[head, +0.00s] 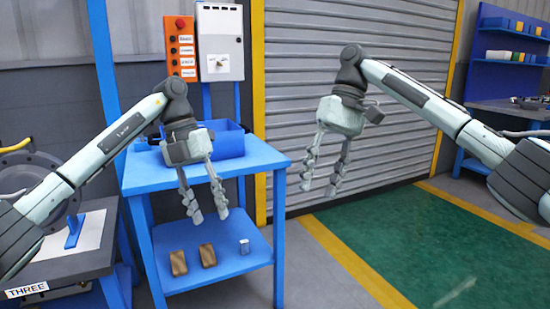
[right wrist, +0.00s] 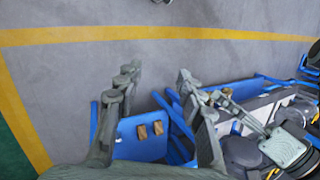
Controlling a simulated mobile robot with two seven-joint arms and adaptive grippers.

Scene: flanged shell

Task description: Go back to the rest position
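My left gripper (head: 209,204) hangs fingers down in front of the blue table in the head view, open and with nothing between its fingers. My right gripper (head: 320,190) hangs fingers down to the right of the table, in front of the roller shutter. Its fingers are apart and empty. In the right wrist view the fingers of my right gripper (right wrist: 155,95) also show spread, with only floor and the blue table far below between them. Both arms are raised and bent, apart from each other, touching nothing that I can see.
A grey workbench (head: 75,262) with a round flanged part stands left. The green floor (head: 410,245) at right is clear.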

